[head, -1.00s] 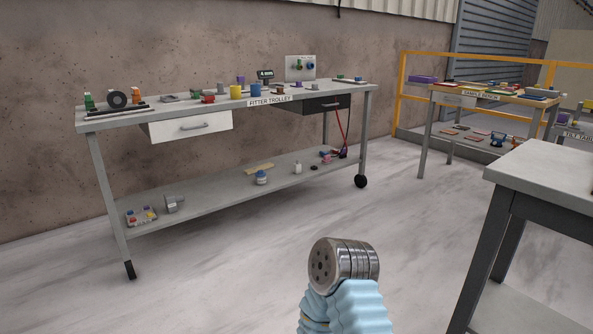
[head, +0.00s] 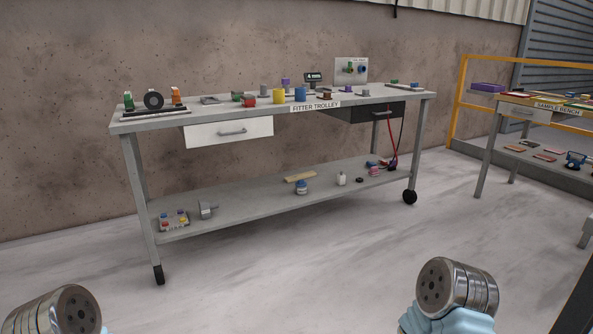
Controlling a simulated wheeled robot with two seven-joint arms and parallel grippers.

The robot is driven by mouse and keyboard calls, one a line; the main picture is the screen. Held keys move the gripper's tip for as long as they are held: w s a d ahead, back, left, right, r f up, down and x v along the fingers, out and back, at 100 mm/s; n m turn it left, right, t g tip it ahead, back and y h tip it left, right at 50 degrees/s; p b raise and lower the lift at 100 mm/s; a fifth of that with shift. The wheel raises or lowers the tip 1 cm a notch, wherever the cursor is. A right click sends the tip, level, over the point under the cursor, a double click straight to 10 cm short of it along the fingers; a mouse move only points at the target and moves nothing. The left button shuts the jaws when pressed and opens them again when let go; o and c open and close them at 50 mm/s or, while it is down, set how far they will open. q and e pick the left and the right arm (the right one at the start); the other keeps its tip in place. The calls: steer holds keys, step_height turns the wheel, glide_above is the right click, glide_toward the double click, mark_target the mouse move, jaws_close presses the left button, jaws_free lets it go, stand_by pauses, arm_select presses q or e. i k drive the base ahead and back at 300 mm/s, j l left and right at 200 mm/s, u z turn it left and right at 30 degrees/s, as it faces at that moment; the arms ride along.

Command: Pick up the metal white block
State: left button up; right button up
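I cannot single out a metal white block for certain. A pale grey block-like thing (head: 207,209) sits on the lower shelf of the fitter trolley (head: 270,208), near its left end. A small white bottle-like thing (head: 341,179) stands on the same shelf further right. A small grey piece (head: 264,90) stands on the trolley top among coloured pieces. Metal round ends of my two arms show at the bottom left and bottom right. No gripper fingers are visible on either, and both are well apart from the trolley.
The trolley has an open-looking white drawer (head: 229,132) and a black drawer (head: 377,112) under its top. A sample bench (head: 543,108) and yellow rail (head: 452,105) stand at the right. A dark table leg (head: 578,300) is at the right edge. The floor before the trolley is clear.

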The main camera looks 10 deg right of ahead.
mark_target(340, 177)
steer(key=i+l+z, duration=0.4)
steer(key=i, duration=0.25)
steer(key=i+z, duration=0.4)
steer(key=i, duration=0.85)
steer(key=i+l+u, duration=0.15)
steer(key=i, duration=1.05)
steer(key=i+l+u, duration=0.15)
steer(key=i, duration=0.4)
steer(key=i+l, duration=0.2)
steer(key=i, duration=0.4)
